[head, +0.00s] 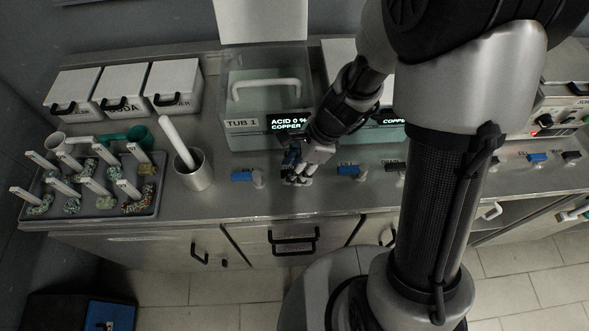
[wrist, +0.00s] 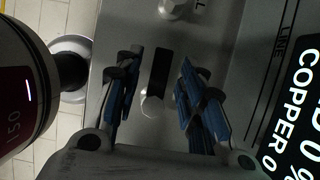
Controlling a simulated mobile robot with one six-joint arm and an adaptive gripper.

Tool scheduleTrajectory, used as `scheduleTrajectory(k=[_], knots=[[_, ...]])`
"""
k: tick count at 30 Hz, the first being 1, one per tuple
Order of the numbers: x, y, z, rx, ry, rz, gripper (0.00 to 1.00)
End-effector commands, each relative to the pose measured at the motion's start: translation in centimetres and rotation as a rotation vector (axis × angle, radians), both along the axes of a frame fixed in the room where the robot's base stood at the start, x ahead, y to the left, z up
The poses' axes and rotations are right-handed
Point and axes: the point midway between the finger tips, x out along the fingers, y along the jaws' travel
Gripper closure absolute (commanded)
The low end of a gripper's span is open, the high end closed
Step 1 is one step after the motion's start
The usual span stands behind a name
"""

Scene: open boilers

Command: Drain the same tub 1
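Tub 1 (head: 243,107) is a clear-walled tub at the back of the counter in the head view, with a white handle (head: 265,88) showing at it. Its display (head: 287,122) reads acid 0 % and copper; part of it also shows in the wrist view (wrist: 297,120). A blue-handled valve (head: 243,176) sits in front of the tub. My gripper (head: 297,178) is low over the counter to the right of that valve. In the wrist view my gripper (wrist: 160,105) is open, its blue-padded fingers on either side of a black lever (wrist: 160,72) with a metal knob. Neither finger visibly touches it.
White lidded bins (head: 123,88) stand behind. Another blue valve (head: 348,170) is right of my gripper.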

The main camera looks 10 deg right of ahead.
Motion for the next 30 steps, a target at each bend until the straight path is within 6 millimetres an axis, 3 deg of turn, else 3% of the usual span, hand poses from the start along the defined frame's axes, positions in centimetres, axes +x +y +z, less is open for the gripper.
scheduleTrajectory(k=[9,25,30], knots=[[0.01,0.12,-0.20,0.000,-0.001,0.000,0.63],[0.01,0.09,-0.20,0.000,-0.001,0.000,0.99],[0.01,0.09,-0.19,0.000,-0.001,0.000,1.00]])
